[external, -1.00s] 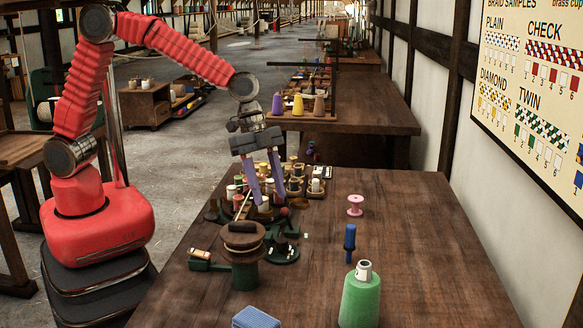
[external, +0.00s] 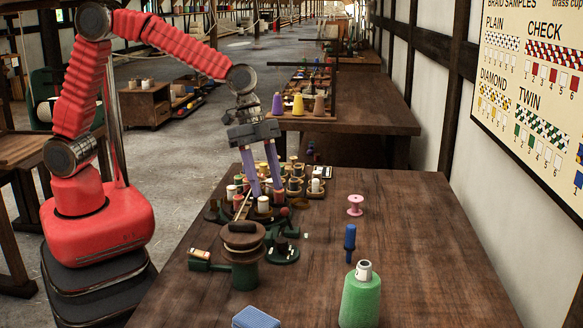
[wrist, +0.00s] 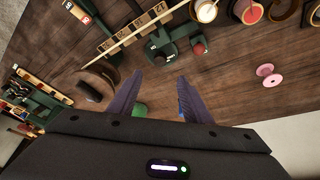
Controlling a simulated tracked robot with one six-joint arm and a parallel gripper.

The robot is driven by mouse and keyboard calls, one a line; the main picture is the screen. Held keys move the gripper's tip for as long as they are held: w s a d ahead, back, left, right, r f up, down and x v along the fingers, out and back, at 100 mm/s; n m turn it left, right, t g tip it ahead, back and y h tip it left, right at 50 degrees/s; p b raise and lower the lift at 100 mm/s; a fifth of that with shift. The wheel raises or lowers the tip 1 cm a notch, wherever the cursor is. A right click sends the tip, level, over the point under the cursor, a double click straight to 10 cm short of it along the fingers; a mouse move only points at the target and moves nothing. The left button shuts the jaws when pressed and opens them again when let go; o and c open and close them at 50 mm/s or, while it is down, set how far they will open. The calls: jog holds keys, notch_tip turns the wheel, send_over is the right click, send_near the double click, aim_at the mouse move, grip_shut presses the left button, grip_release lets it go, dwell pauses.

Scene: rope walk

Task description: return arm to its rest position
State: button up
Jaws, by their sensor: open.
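My gripper (external: 265,190) hangs at the end of my red arm, pointing down over the group of spools on the near table (external: 420,230). Its two purple fingers are apart, with nothing seen between them. In the wrist view my gripper (wrist: 155,92) is also open, with bare wood beyond the fingertips. The fingertips overlap the spools in the external view; I cannot tell their exact height above the table.
A green and brown winding device (external: 243,255) stands left of the table's middle. A pink spool (external: 355,205), a blue bobbin (external: 349,243), a green cone (external: 360,298) and a blue block (external: 255,318) stand or lie nearer. A second table (external: 370,120) lies behind.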

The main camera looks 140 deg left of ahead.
jog(key=s+d+r, duration=0.3)
jog(key=s+d, duration=0.3)
jog(key=d, duration=0.6)
jog(key=s+d+r, duration=0.3)
jog(key=s+d, duration=0.3)
jog(key=d, duration=0.7)
jog(key=s+d+r+m+t, duration=0.1)
jog(key=s+d+r, duration=0.2)
jog(key=d, duration=1)
jog(key=s, duration=0.3)
jog(key=shift+s+r, duration=0.25)
jog(key=shift+r, duration=0.1)
jog(key=shift+c, duration=0.3)
dwell(0.6)
